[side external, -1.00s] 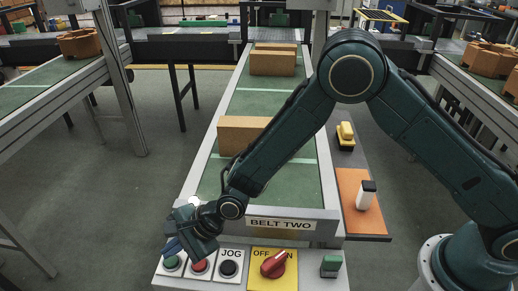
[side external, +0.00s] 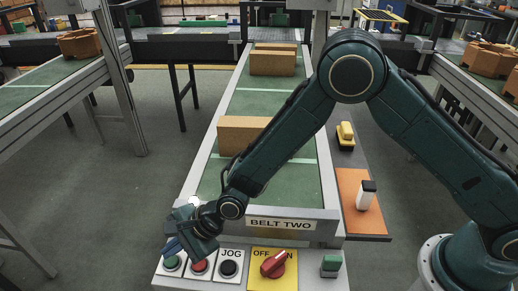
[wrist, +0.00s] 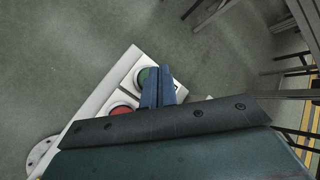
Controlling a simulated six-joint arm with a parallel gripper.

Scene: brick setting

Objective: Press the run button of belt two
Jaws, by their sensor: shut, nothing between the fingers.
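The belt two panel (side external: 201,283) has a green button (side external: 172,263) at its left end, a red button (side external: 199,267) beside it and a black button (side external: 229,268) under the label JOG. My gripper (side external: 172,246) is shut and empty, its blue fingers at the green button's upper edge in the side view. In the wrist view the fingertips (wrist: 157,69) lie just beside the green button (wrist: 143,77), partly covering it; the red button (wrist: 122,110) is partly hidden by my gripper. I cannot tell whether the fingers touch the green button.
A red rotary switch (side external: 275,264) on a yellow plate and a green rocker (side external: 331,264) sit further right. Cardboard boxes (side external: 243,135) rest on the green belt behind the BELT TWO sign (side external: 281,225). An orange mat (side external: 354,190) lies at right.

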